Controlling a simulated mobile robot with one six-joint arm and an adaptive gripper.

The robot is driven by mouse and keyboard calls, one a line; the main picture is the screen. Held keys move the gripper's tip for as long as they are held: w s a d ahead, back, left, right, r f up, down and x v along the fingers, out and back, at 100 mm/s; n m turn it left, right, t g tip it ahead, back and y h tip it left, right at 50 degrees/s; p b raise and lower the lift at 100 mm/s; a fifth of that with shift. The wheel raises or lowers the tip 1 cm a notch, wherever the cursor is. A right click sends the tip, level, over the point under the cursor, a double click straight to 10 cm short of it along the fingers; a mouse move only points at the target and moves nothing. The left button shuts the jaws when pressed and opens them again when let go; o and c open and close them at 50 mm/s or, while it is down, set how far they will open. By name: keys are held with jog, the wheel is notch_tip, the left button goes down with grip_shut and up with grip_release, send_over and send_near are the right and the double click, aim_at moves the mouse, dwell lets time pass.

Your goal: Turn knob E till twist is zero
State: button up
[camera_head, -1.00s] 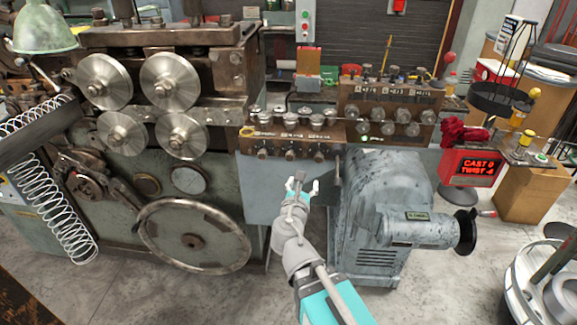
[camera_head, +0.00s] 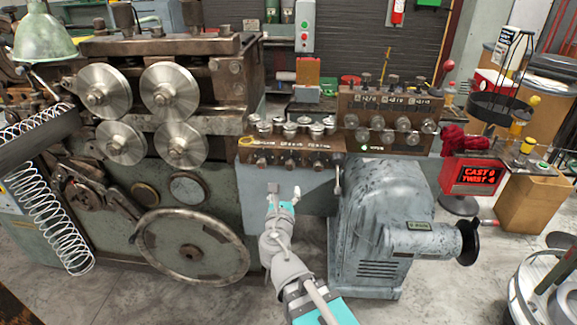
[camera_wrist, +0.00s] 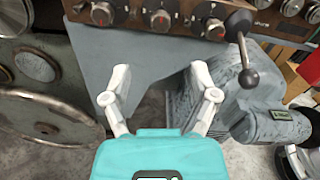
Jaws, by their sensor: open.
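A brown control panel (camera_head: 285,158) on the grey machine front carries a row of small dark knobs with red marks. In the wrist view three of them show: a left knob (camera_wrist: 102,14), a middle knob (camera_wrist: 160,19) and a right knob (camera_wrist: 215,29). Their labels are too small to read, so I cannot tell which is E. The display (camera_head: 474,176) shows red text, CAST 0 and TWIST with a 4; its sign is unclear. My gripper (camera_head: 283,196) is open and empty, below the panel; its spread fingers show in the wrist view (camera_wrist: 165,97), apart from the knobs.
A lever with a ball end (camera_wrist: 248,78) hangs at the panel's right. Below it stands a grey motor housing (camera_head: 385,215). A large handwheel (camera_head: 192,246) is at the left. The plain grey plate (camera_wrist: 120,45) below the knobs is clear.

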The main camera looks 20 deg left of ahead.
aim_at(289, 167)
jog(key=x, duration=1.2)
jog(key=shift+w, duration=0.45)
jog(key=shift+a, duration=0.1)
grip_shut()
